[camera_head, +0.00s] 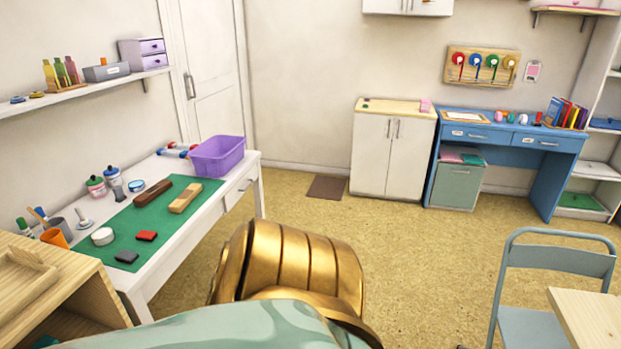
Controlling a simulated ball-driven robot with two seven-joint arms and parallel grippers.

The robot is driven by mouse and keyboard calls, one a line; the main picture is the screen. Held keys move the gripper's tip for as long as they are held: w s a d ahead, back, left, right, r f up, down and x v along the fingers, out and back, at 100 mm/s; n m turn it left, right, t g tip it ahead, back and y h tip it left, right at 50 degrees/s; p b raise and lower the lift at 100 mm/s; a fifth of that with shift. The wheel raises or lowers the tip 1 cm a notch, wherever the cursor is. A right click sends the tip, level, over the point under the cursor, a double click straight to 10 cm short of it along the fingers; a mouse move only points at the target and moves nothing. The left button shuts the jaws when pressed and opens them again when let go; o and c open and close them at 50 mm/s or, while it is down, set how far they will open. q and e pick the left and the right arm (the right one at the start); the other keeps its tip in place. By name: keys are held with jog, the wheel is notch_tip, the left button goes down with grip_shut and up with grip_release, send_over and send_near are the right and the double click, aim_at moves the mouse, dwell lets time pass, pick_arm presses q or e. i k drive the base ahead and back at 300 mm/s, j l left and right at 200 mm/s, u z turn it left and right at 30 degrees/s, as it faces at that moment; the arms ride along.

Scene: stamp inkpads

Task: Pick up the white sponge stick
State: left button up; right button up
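A small white upright stick with a wider round base (83,217) stands at the left end of the white desk, near the edge of a green mat (150,222). It looks like the white sponge stick, but it is too small to be sure. A round white pad or tin (103,236) lies on the mat to its lower right. Neither of my grippers is in view.
The white desk (142,174) also holds a purple basket (217,157), a dark block (152,191), a tan block (185,198), red and dark pads, jars and an orange cup (55,238). A wooden shelf unit (40,290) stands at its near end. Open floor lies to the right.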

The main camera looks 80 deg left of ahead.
aim_at(83, 221)
jog(key=u, duration=3.7)
